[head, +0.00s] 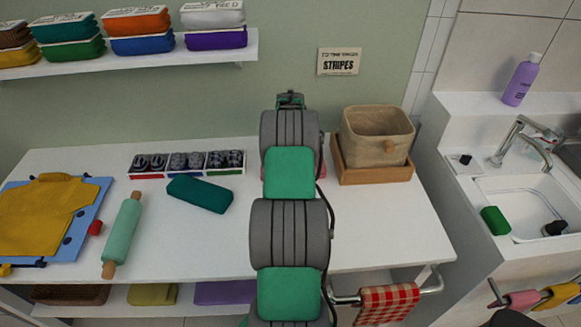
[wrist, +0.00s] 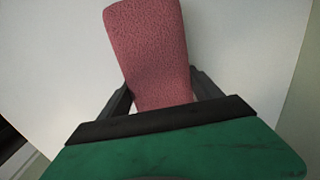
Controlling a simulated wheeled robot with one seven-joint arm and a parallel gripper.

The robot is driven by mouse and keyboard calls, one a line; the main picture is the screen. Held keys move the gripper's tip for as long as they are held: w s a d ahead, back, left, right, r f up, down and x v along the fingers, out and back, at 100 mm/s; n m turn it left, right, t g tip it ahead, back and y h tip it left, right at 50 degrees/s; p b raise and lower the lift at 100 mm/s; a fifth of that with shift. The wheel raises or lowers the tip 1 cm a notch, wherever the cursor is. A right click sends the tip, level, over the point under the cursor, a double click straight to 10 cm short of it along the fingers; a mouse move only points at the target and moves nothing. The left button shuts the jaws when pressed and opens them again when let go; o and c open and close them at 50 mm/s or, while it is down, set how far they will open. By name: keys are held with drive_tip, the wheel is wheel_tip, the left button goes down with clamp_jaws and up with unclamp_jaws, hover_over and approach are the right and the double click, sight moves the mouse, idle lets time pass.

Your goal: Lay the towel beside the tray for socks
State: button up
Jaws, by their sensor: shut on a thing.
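My gripper (wrist: 163,90) is shut on a pink, rough-textured towel (wrist: 152,45), which sticks out beyond the fingers over a plain white surface in the wrist view. In the head view my arm hides the gripper and most of the towel; small pink edges (head: 322,169) show beside the arm. I cannot tell whether the towel touches the table. The tray for socks (head: 187,171) is white, with dark rolled socks in its compartments, at the back of the table left of my arm. A dark teal rolled or folded cloth (head: 200,194) lies just in front of it.
A woven basket in a wooden tray (head: 376,172) stands right of my arm. A rolling pin (head: 122,235) and a yellow shirt on a blue board (head: 55,215) lie at left. The white table (head: 180,245) is clear in front of the teal cloth. A sink (head: 530,207) is far right.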

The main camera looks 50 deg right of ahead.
drive_tip(key=shift+f+b, duration=0.5)
drive_tip(key=shift+f, duration=0.1)
